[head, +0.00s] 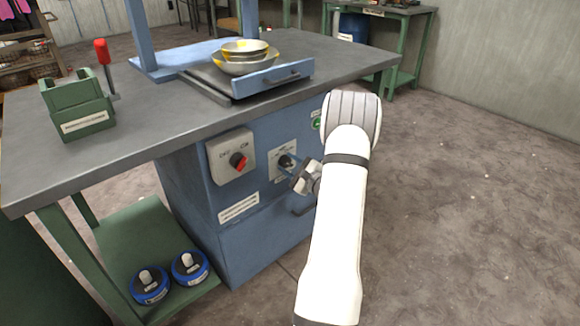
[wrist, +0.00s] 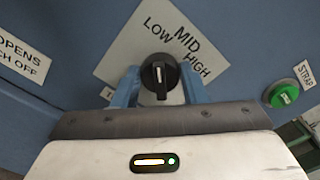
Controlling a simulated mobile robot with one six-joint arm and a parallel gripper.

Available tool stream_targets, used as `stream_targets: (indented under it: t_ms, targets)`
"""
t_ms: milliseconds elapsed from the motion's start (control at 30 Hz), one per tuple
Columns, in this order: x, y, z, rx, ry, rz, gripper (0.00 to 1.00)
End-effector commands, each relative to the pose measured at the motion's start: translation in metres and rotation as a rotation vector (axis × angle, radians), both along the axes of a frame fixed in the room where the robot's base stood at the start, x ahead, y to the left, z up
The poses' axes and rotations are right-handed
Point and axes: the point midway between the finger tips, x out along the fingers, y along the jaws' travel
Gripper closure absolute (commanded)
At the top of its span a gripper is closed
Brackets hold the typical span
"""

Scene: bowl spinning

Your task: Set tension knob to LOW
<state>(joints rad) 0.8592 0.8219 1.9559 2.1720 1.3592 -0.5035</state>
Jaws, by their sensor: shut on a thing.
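The tension knob (wrist: 160,72) is black with a pale line. It sits on a light plate (wrist: 125,58) marked LOW, MID and HIGH, which looks tilted in the wrist view. The knob's line runs roughly up and down in that view, roughly toward the word LOW. My gripper (wrist: 160,88) has its blue fingers on either side of the knob and is shut on it. In the head view my gripper (head: 293,170) reaches the knob (head: 286,161) on the blue cabinet front from the right.
A switch box with a red knob (head: 239,161) is to the left on the cabinet. A green button (wrist: 284,94) is to the right. Bowls (head: 245,58) stand on the workbench (head: 150,117) above. Open floor (head: 460,190) lies to the right.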

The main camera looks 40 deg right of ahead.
Motion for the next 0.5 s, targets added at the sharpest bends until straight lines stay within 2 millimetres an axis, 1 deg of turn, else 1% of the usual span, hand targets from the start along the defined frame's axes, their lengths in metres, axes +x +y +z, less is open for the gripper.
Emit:
stream_targets:
  t_ms: [200,233,467,500]
  targets:
    - [-0.0004,0.0005,-0.0010,0.001,0.003,0.001,0.84]
    - [-0.0004,0.0006,-0.0011,0.001,0.003,0.001,0.59]
    - [-0.0004,0.0000,-0.0006,0.001,0.001,0.000,0.41]
    - [-0.0004,-0.0001,-0.0005,0.001,0.001,0.000,0.41]
